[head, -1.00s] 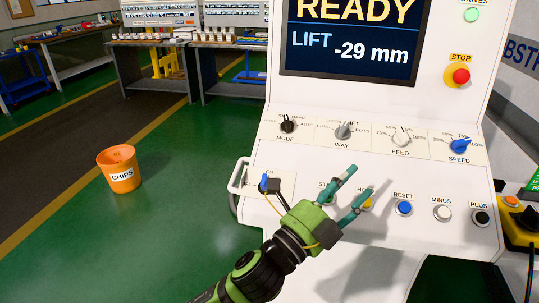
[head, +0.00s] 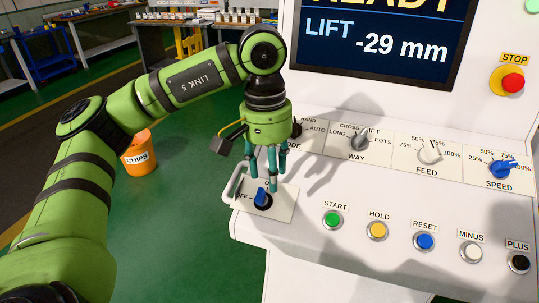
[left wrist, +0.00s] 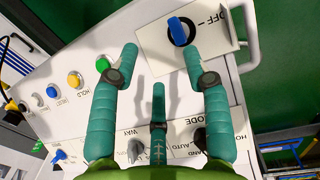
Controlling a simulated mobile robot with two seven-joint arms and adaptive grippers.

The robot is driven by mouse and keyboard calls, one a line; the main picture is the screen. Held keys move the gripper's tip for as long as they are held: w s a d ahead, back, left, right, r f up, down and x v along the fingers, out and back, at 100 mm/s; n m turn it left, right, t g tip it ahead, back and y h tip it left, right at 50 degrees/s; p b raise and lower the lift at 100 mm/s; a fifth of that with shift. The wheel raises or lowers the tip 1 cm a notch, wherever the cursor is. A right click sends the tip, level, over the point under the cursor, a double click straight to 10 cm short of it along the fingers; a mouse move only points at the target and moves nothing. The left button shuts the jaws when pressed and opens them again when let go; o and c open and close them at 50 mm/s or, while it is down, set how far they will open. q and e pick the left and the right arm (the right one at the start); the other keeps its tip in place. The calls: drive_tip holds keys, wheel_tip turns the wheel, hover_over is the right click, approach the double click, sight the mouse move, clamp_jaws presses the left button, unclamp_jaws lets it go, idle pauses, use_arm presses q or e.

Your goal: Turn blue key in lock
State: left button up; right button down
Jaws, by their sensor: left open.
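The blue key (head: 261,196) sits in the round black lock on a white plate (head: 282,205) at the left end of the control panel, beside the OFF label. In the left wrist view the key (left wrist: 179,30) shows at the top, beyond the fingertips. My left gripper (head: 268,183) points down just above the key, its teal fingers apart and empty. In the left wrist view the open fingers (left wrist: 162,66) spread below the key, not touching it. My right gripper is not in view.
The panel has a handle (head: 233,184) at its left edge. Green START (head: 332,219), yellow HOLD (head: 378,230) and blue RESET (head: 424,241) buttons lie right of the lock. The MODE and WAY knobs (head: 359,142) are behind. An orange CHIPS bin (head: 138,155) stands on the floor.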

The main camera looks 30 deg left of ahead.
sight(263, 189)
use_arm(q)
drive_tip(key=shift+a+r+y, duration=0.1)
drive_tip(key=shift+a+y, duration=0.2)
drive_tip(key=shift+a, duration=0.6)
wheel_tip(263, 189, down, 6)
drive_tip(key=shift+s+r+p, duration=0.1)
drive_tip(key=shift+r+p, duration=0.15)
drive_tip(key=shift+p, duration=0.75)
drive_tip(key=shift+d+f, duration=0.1)
drive_tip(key=shift+f, duration=0.45)
clamp_jaws()
